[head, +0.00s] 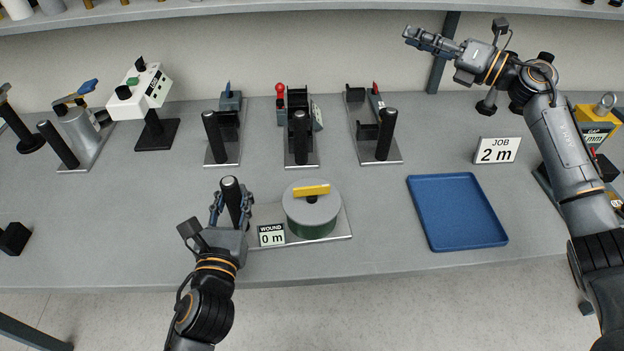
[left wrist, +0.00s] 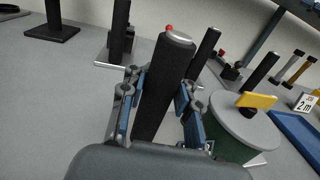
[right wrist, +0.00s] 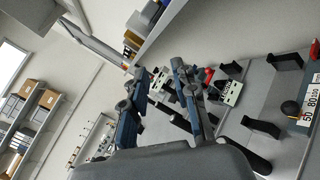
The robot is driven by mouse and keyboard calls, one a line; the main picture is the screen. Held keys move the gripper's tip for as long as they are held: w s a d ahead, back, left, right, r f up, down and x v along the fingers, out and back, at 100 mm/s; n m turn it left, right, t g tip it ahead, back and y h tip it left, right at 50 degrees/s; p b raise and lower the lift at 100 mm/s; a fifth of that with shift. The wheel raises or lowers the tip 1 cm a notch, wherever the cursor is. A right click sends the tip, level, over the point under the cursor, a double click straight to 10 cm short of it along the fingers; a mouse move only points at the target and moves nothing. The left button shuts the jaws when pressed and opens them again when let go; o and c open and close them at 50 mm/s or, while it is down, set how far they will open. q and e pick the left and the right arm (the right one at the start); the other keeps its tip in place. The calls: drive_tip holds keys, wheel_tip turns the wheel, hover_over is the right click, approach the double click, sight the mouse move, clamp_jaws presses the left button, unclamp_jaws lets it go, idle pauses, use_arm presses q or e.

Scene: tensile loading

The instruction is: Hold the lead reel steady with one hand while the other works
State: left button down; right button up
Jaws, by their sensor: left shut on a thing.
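The lead reel (head: 311,212) is a green drum with a grey top and a yellow bar, on a metal plate. Its WOUND sign (head: 271,235) reads 0 m. A black upright post (head: 231,186) stands at the plate's left end. My left gripper (head: 231,203) is shut on this post, its fingers on either side below the top. The left wrist view shows the post (left wrist: 165,85) between the fingers, with the reel (left wrist: 238,132) to the right. My right gripper (head: 409,36) is raised at the back right, open and empty, fingers apart in the right wrist view (right wrist: 160,70).
A blue tray (head: 457,243) lies right of the reel. A JOB sign (head: 497,150) reads 2 m. Several black-handled devices (head: 301,135) stand along the back, with a white box on a stand (head: 142,92) to the left. A shelf (head: 300,8) runs above the bench.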

drive_tip(key=s+a+r+n+g, duration=0.1)
drive_tip(key=s+a+n+g, duration=0.15)
drive_tip(key=a, duration=0.45)
drive_tip(key=s+a+n+g, duration=0.2)
drive_tip(key=a+n+g, duration=0.2)
drive_tip(key=a, duration=0.4)
drive_tip(key=n+g+h, duration=0.5)
drive_tip(key=n+h, duration=0.5)
drive_tip(key=h, duration=0.5)
hover_over(312, 194)
wheel_tip(312, 194, down, 8)
drive_tip(key=shift+m, duration=0.25)
drive_tip(key=f, duration=1.1)
drive_tip(key=shift+w, duration=0.3)
drive_tip(key=shift+c, duration=0.5)
